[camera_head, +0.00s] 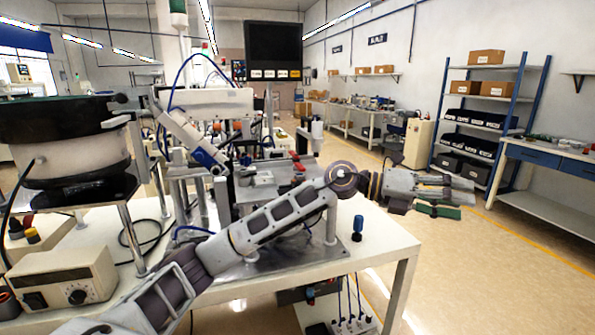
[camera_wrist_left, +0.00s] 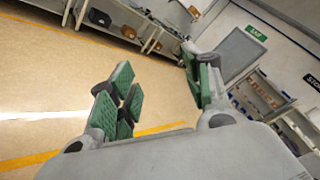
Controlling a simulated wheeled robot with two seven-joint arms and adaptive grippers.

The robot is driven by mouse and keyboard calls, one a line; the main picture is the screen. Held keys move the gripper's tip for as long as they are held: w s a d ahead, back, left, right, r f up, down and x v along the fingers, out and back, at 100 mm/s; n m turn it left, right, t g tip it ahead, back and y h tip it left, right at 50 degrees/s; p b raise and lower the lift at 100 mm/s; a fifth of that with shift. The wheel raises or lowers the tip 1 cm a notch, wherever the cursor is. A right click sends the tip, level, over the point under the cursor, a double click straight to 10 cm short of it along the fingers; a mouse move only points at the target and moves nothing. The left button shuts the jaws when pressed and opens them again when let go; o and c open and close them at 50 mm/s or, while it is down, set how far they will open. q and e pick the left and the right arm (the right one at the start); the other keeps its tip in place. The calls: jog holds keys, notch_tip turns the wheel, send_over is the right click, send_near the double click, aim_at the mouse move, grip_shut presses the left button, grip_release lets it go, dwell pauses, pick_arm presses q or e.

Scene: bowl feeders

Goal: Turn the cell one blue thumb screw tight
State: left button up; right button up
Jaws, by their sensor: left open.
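A small upright piece with a blue top and a dark lower part (camera_head: 358,228) stands on the white table near its right end; I cannot tell whether it is the cell one thumb screw. No other blue thumb screw can be made out on the cell, and my left arm crosses in front of part of it. My left gripper (camera_head: 460,199) is held out past the table's right end, over the floor. In the left wrist view its green-padded fingers (camera_wrist_left: 158,92) are apart with nothing between them. My right gripper is not in view.
A bowl feeder (camera_head: 70,125) stands at the left, with a controller box (camera_head: 62,279) below it. The machine plate (camera_head: 262,180) with red parts lies behind my arm. Shelving (camera_head: 490,100) and a side bench (camera_head: 545,152) stand right. The floor between is clear.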

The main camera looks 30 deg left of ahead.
pick_arm(q)
jog(key=w+a+r+y, duration=0.1)
jog(key=w+a+y, duration=0.1)
jog(key=a+y, duration=0.5)
jog(key=w+a+y, duration=0.3)
jog(key=a, duration=0.7)
jog(key=s+a+r+n+y, duration=0.2)
jog(key=a+r+y, duration=0.1)
jog(key=a, duration=0.8)
jog(key=s+a+r+n+y, duration=0.1)
jog(key=s+a+r+y, duration=0.2)
jog(key=a, duration=0.9)
notch_tip(320, 180, up, 2)
jog(key=shift+s+r+n+y, duration=0.15)
jog(key=shift+n+y, duration=0.25)
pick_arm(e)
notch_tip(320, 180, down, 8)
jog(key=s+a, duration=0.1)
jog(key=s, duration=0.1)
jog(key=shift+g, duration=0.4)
pick_arm(q)
jog(key=shift+a, duration=0.1)
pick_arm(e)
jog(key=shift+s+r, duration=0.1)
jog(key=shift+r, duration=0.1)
